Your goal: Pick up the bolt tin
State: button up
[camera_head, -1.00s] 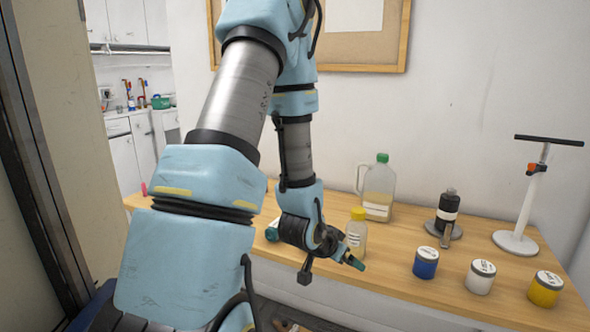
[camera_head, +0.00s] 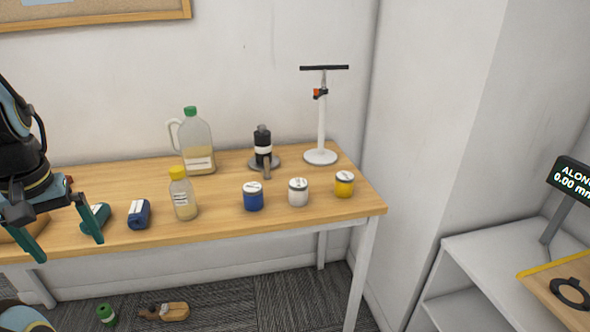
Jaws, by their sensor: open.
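Three small lidded tins stand in a row near the front right of the wooden bench: a blue tin (camera_head: 253,197), a white tin (camera_head: 298,192) and a yellow tin (camera_head: 344,184). Their lid labels are too small to read, so I cannot tell which is the bolt tin. My gripper (camera_head: 64,236) is at the left edge of the view, at the bench's front left. Its two green-tipped fingers are apart with nothing held between them. It is well left of the tins.
Between my gripper and the tins are a teal roll (camera_head: 97,216), a blue roll (camera_head: 139,214) and a yellow-capped bottle (camera_head: 183,198). Behind stand a jug (camera_head: 198,146), a black canister (camera_head: 263,147) and a white stand (camera_head: 321,128). A white shelf unit (camera_head: 470,250) is at right.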

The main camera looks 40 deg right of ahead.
aim_at(344, 179)
jog(key=l, duration=0.9)
jog(key=k+l, duration=0.15)
jog(key=l, duration=0.75)
